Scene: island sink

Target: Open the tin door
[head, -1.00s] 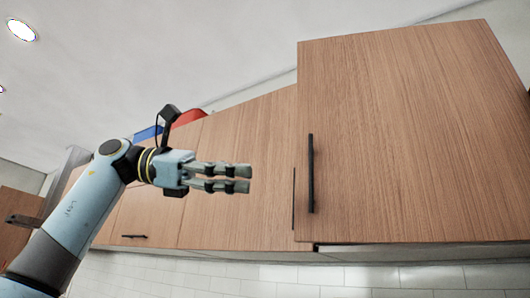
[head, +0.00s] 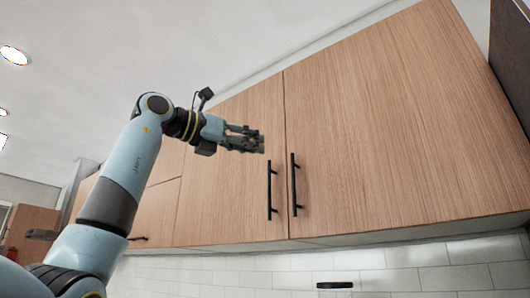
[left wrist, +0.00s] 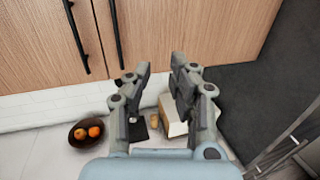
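Two tall wood-grain cabinet doors stand side by side in the head view, a left door (head: 222,180) and a right door (head: 390,125). They look flush with each other. Each has a black upright bar handle by the seam, the left handle (head: 271,190) and the right handle (head: 294,185). No label shows which is the tin door. My left gripper (head: 261,143) is empty, above the left handle and apart from both. In the left wrist view its fingers (left wrist: 161,64) are apart, with both handles to their left. My right gripper is not in view.
Below the cabinets is a white tiled wall (head: 420,278). In the left wrist view, a brown bowl (left wrist: 82,141) with orange fruit and a pale box (left wrist: 172,125) rest on the counter. A dark upright surface (left wrist: 260,90) stands at the right.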

